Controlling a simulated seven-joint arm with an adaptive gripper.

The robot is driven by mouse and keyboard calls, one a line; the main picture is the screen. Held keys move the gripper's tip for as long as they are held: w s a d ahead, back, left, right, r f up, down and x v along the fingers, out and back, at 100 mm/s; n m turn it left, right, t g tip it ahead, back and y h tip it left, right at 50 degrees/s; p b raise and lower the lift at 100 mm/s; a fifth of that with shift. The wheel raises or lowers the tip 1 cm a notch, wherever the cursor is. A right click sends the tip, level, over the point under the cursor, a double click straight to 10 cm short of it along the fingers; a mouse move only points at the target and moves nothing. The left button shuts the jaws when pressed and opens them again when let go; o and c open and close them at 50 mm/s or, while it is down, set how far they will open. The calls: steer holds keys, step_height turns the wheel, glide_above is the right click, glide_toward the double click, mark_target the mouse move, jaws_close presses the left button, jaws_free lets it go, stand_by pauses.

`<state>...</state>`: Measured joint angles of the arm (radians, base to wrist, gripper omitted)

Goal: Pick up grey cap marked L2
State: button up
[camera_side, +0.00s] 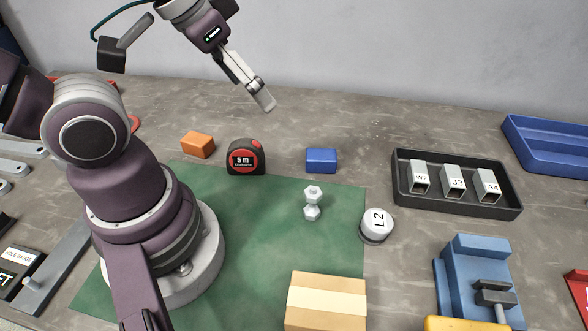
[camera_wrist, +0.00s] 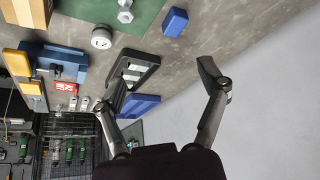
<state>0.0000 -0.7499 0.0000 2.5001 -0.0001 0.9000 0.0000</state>
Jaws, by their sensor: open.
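The grey cap marked L2 (camera_side: 377,224) stands upright on the bench at the right edge of the green mat, with its label facing up. It also shows in the wrist view (camera_wrist: 102,37), near the top left. My gripper (camera_side: 268,100) is high above the back of the bench, up and to the left of the cap and well apart from it. In the wrist view my gripper (camera_wrist: 155,82) has its two fingers spread wide, with nothing held between them.
A black tray (camera_side: 459,208) with several brackets lies right of the cap. A blue vise (camera_side: 478,270) and a cardboard box (camera_side: 327,300) are nearer the front. A bolt (camera_side: 312,203), blue block (camera_side: 321,160), tape measure (camera_side: 246,158) and orange block (camera_side: 198,145) lie left of the cap.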

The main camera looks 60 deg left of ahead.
steer(key=m+g, duration=0.5)
steer(key=m, duration=1.4)
glide_above(378, 220)
steer(key=f, duration=0.9)
steer(key=shift+s+f, duration=0.25)
steer(key=shift+f, duration=0.05)
steer(key=f, duration=1)
steer(key=shift+w+f, duration=0.3)
steer(key=c, duration=1.3)
